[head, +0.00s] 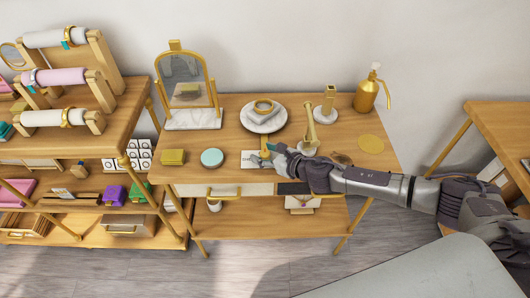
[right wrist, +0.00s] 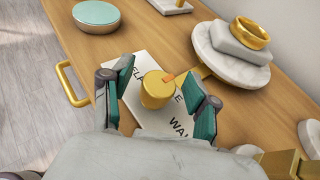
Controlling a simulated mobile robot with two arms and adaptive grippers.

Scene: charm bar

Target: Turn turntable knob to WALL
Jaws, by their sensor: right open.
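The gold turntable knob (right wrist: 156,90) stands on a white label plate (right wrist: 148,62) in the right wrist view. The plate carries black letters; "WALL" is partly readable at its lower right, and other words are partly hidden. An orange mark on the knob's top points to the upper right, not toward "WALL". The marble turntable (head: 264,118) holds a block with a gold ring (head: 263,105). My right gripper (right wrist: 160,84) is open, its teal-padded fingers on either side of the knob with visible gaps. In the head view, my right gripper (head: 271,153) hides most of the knob. My left gripper is not in view.
A teal round box (head: 212,157) and a yellow box (head: 173,157) lie left of the plate. A mirror (head: 188,85) stands behind them. A gold stand (head: 310,135) is close to my right arm. A gold bottle (head: 368,92) stands at the back right.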

